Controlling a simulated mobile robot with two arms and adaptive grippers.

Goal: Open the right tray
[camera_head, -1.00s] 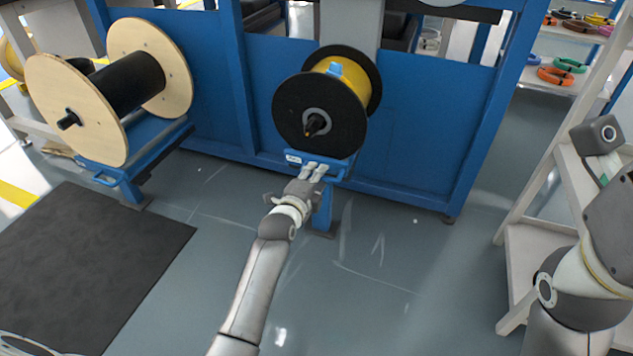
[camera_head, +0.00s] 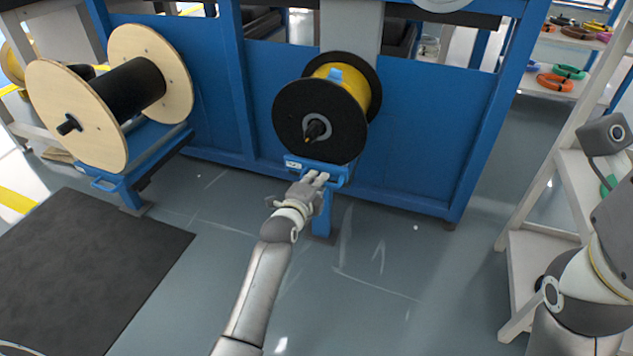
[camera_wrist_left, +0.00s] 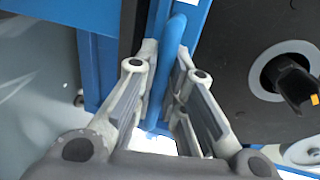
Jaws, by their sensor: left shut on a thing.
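The right tray (camera_head: 292,163) is a blue pull-out holder low in the blue machine frame, under a black spool (camera_head: 305,120) wound with yellow cable (camera_head: 360,82). My left gripper (camera_head: 319,178) is at the tray's front, below the spool. In the left wrist view, the tray's blue handle bar (camera_wrist_left: 175,60) runs between the two fingers of my left gripper (camera_wrist_left: 168,75), which is shut on it. The fingers hide part of the handle in the head view. Only part of my right arm shows at the right edge; its gripper is out of view.
A left tray (camera_head: 125,182) carries a wooden-flanged spool (camera_head: 75,115) with a black core. A dark mat (camera_head: 95,265) lies on the floor at left. A white shelf (camera_head: 530,240) stands at right. The floor before the right tray is clear apart from my arm.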

